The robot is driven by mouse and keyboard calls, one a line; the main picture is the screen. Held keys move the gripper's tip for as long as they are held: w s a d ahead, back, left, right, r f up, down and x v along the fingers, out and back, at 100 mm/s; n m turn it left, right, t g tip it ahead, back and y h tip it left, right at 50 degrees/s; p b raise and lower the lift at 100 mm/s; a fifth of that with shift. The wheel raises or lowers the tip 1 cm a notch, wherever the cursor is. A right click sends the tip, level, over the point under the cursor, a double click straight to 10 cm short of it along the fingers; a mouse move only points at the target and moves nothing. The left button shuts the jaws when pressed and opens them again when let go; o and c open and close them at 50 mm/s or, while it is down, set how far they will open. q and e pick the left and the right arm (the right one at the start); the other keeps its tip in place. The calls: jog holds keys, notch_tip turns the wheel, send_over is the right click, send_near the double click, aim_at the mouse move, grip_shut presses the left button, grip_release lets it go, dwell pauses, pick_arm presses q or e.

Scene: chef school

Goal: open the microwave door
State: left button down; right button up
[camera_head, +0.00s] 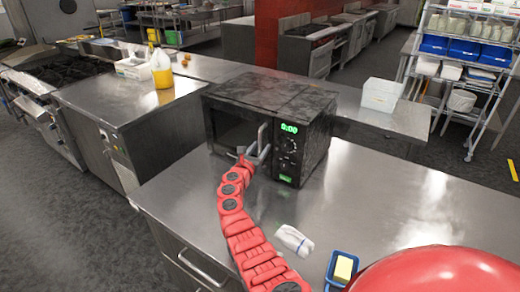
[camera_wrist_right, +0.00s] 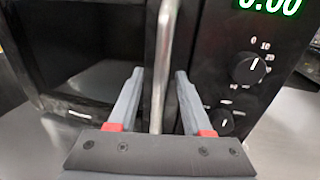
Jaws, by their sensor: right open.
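The black microwave (camera_head: 275,93) stands on the steel counter, its door on the left and its control panel on the right. The door (camera_head: 232,130) looks shut. Its upright metal handle (camera_head: 263,136) is at the door's right edge, beside the panel. My right gripper (camera_head: 256,152) is at the handle. In the right wrist view, the open fingers of the gripper (camera_wrist_right: 159,72) stand on either side of the handle (camera_wrist_right: 165,50), with a gap on both sides. The dials (camera_wrist_right: 249,70) are just right of the fingers. My left gripper is not in view.
On the counter (camera_head: 400,190) a white cloth-like item (camera_head: 294,240) and a blue dish (camera_head: 332,272) with a yellow block lie near my arm. The counter left of the door is narrow.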

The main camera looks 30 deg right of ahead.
grip_shut()
dwell(1.3)
